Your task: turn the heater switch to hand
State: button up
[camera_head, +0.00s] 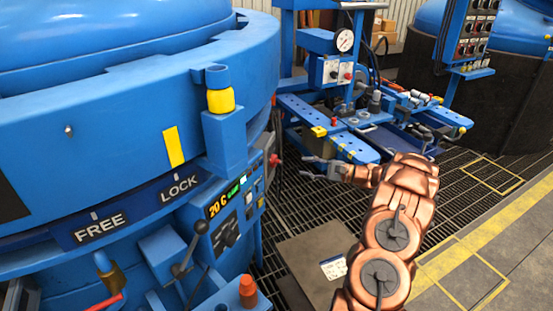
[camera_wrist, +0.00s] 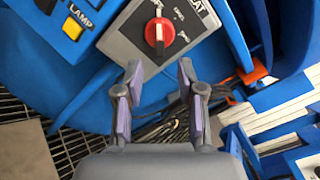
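The heater switch (camera_wrist: 159,31) is a round red knob with a dark grip bar on a grey plate, at the top of the wrist view. The plate's large label is cut off and reads "EAT"; the small position marks are too blurred to read surely. The bar stands roughly upright in the picture. In the head view the red knob (camera_head: 274,160) juts from the right side of the blue panel. My gripper (camera_wrist: 160,76) is open and empty, its two fingers apart below the knob, not touching it. In the head view my gripper (camera_head: 309,168) is right of the knob.
A yellow lamp button (camera_wrist: 72,28) sits on a blue box left of the switch plate. The control panel with a lit display (camera_head: 223,199) and the FREE/LOCK band (camera_head: 130,212) are at left. A blue stand with a gauge (camera_head: 345,40) is behind. Grating floor lies below.

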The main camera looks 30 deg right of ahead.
aim_at(281, 162)
jog(key=x, duration=0.8)
jog(key=shift+a+b, duration=0.2)
jog(key=shift+b, duration=0.1)
jog(key=shift+c, duration=0.2)
grip_shut()
